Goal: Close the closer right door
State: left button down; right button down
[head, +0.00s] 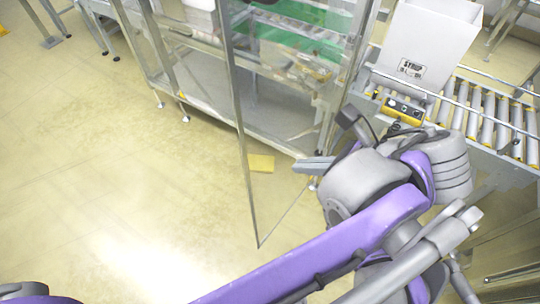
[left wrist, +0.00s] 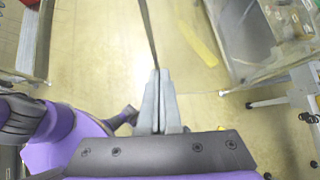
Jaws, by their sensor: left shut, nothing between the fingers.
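A clear door with a thin metal frame (head: 241,125) stands swung open from the machine enclosure in the head view. Its free upright edge runs down to a low corner, and its bottom rail slants back toward my arm. My left gripper (head: 312,165) is shut and empty, with its fingers pointing left beside the door panel. In the left wrist view the shut fingers (left wrist: 157,75) meet end to end with a thin dark frame bar (left wrist: 148,35) in the picture. I cannot tell whether they touch it. My arm hides the door's hinge side. My right gripper is not in view.
A roller conveyor (head: 490,118) with a grey bin (head: 432,40) and a yellow control box (head: 403,110) stands at the right. A yellow piece (head: 261,163) lies on the floor behind the door. The floor (head: 110,170) at left is clear.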

pick_arm(q)
jog(key=shift+w+a+r+p+x, duration=0.15)
jog(key=shift+w+a+r+x, duration=0.15)
jog(key=shift+x, duration=1.8)
jog(key=shift+w+a+r+p+x, duration=0.15)
jog(key=shift+w+a+r+x, duration=0.2)
jog(key=shift+x, duration=1.75)
jog(key=shift+w+a+r+p+x, duration=0.15)
jog(key=shift+r+x, duration=0.3)
jog(key=shift+x, duration=1.65)
jog(key=shift+s, duration=0.15)
